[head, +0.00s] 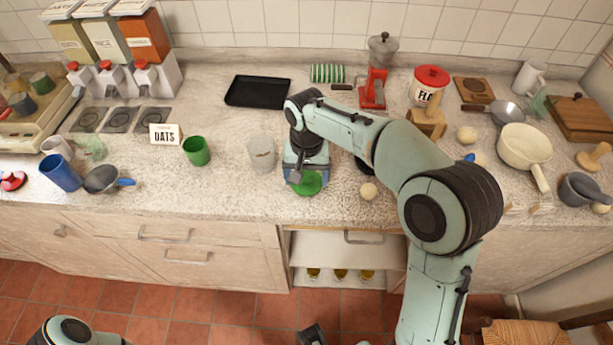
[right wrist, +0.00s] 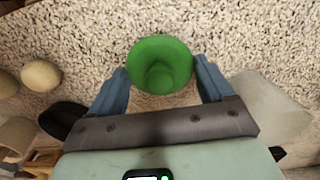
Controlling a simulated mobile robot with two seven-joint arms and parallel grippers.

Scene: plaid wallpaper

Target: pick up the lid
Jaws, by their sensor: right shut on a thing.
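The green lid (head: 309,184) is at the front part of the counter, below my right gripper (head: 306,176). In the right wrist view the lid (right wrist: 160,58) is a round green disc with a raised middle. My right gripper's two blue fingers (right wrist: 162,84) stand on either side of it, shut on it. I cannot tell whether the lid is clear of the counter.
A clear cup (head: 262,154) and a green cup (head: 196,151) stand left of the gripper. A pale ball (head: 368,191) lies to its right. A black tray (head: 258,91) and a red grinder (head: 374,88) are behind.

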